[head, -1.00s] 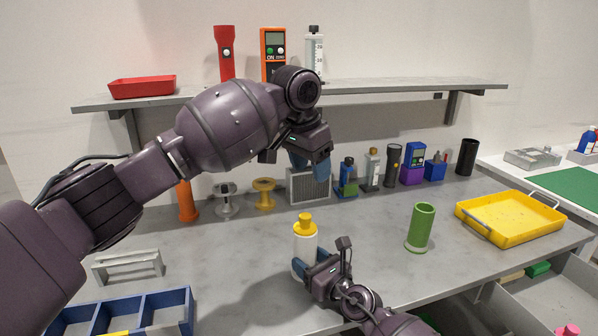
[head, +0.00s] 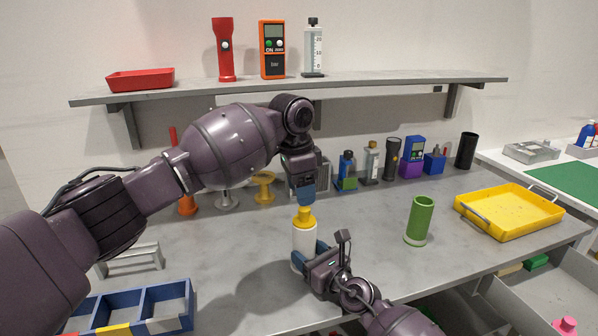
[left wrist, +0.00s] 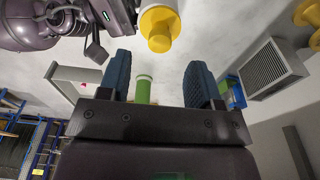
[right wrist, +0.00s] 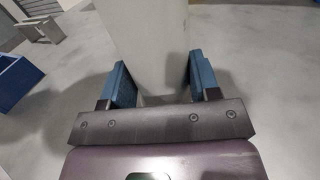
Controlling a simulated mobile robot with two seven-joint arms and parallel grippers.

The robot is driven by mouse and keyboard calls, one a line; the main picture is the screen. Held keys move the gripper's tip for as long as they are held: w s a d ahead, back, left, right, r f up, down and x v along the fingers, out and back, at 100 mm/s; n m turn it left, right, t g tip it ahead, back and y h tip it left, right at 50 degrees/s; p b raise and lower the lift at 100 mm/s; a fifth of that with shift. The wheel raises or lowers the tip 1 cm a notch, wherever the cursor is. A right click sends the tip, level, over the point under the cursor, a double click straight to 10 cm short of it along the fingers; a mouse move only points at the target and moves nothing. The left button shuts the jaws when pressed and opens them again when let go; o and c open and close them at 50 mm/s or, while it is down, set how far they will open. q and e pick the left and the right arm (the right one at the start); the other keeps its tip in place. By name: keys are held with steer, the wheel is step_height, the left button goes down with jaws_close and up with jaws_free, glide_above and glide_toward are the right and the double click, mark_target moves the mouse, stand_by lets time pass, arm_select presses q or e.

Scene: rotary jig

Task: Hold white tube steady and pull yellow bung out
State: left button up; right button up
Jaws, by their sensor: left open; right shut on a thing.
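The white tube (head: 303,240) stands upright on the grey bench, with the yellow bung (head: 304,217) seated in its top. My right gripper (head: 309,262) is shut on the tube low on its body; in the right wrist view the tube (right wrist: 150,45) rises between the two blue fingers (right wrist: 156,85). My left gripper (head: 305,197) is just above the bung, pointing down. In the left wrist view its fingers (left wrist: 159,80) are wide apart with nothing between them, and the bung (left wrist: 159,28) lies beyond them at the top of the picture.
A green tube (head: 420,220) and a yellow tray (head: 510,212) stand to the right. A blue divided box (head: 165,308) is at front left. Spools (head: 263,187) and several tools line the back under the shelf (head: 290,88). Bench between white and green tubes is clear.

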mark_target(304, 210)
arm_select(q)
steer(key=shift+w+d+f, duration=0.1)
steer(key=shift+d+f, duration=0.1)
steer(key=shift+f, duration=1.35)
steer(key=shift+d+f, duration=0.15)
steer(key=shift+f, duration=1.35)
jaws_close()
steer(key=shift+r, duration=0.1)
steer(key=shift+r, duration=3.6)
